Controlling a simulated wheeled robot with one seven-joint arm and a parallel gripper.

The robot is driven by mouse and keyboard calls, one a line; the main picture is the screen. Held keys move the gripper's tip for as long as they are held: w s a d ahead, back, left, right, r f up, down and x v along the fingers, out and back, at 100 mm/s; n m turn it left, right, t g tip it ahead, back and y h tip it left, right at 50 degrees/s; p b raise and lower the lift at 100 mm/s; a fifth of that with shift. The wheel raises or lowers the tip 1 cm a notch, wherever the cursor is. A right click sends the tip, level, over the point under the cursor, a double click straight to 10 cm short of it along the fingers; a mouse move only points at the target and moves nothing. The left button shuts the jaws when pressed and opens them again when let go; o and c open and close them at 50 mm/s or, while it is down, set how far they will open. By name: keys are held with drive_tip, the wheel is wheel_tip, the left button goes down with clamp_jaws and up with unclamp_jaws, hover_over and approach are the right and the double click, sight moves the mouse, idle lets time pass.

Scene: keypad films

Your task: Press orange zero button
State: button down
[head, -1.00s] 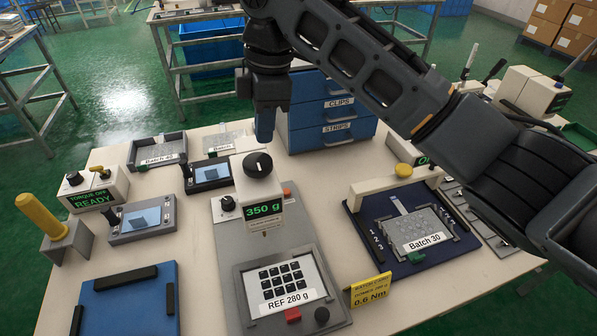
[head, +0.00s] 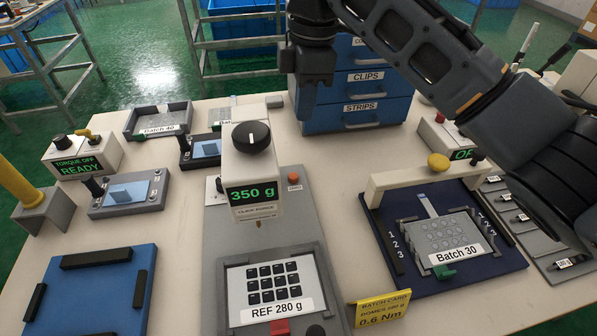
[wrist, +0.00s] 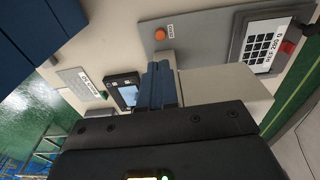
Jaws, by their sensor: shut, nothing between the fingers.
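The orange zero button (head: 293,179) is a small round knob on the grey base plate of the press device (head: 250,175), just right of its white head, with a small ZERO label below it. The device's display reads 350 g. In the wrist view the orange button (wrist: 160,34) shows above the fingertips, apart from them. My gripper (head: 307,112) hangs beyond the button, in front of the blue drawers, pointing down. Its blue fingers (wrist: 158,85) are together and empty in the wrist view. Nothing touches the button.
The blue drawer cabinet (head: 345,95) stands close behind my gripper. The black dial (head: 251,137) tops the device head left of the button. A cream-bridged fixture (head: 420,180) with a Batch 30 film stands at right. Bare table lies between device and fixture.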

sight(296, 175)
drive_tip(key=shift+f, duration=0.2)
drive_tip(key=f, duration=0.9)
drive_tip(key=a+f, duration=0.1)
drive_tip(key=f, duration=0.4)
drive_tip(key=shift+s+a, duration=0.1)
